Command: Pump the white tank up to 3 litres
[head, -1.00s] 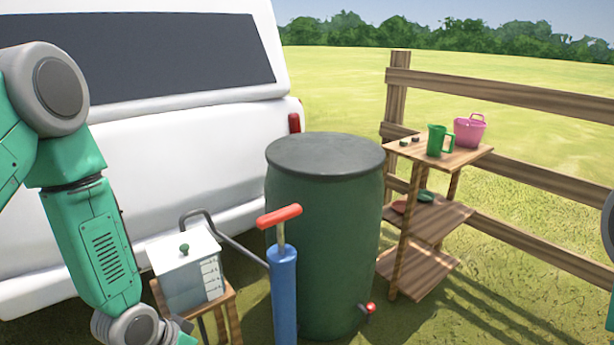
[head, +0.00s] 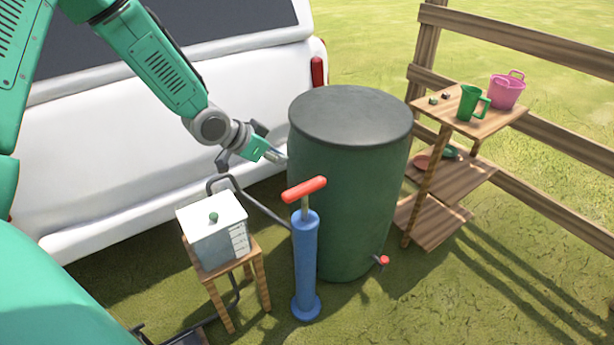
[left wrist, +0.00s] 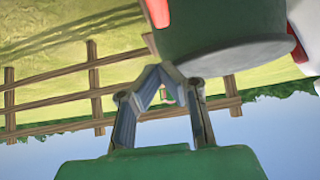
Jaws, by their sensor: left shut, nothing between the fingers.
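The white tank (head: 212,247) stands on a small wooden stool, with a green knob on its lid and scale marks on its right face. The numbers and the level are too small to read. The blue pump (head: 305,265) stands upright on the grass to its right. Its red handle (head: 304,189) sits a little above the barrel on a short visible rod. My left gripper (head: 277,156) is shut and empty, above and behind the handle and apart from it. Its fingertips meet in the left wrist view (left wrist: 160,70). My right gripper is out of view.
A dark green barrel (head: 350,190) with a red tap (head: 384,260) stands right of the pump. A grey hose (head: 262,208) runs between tank and pump. A white van (head: 120,160) is behind. Wooden shelves (head: 460,185) and a fence are at right.

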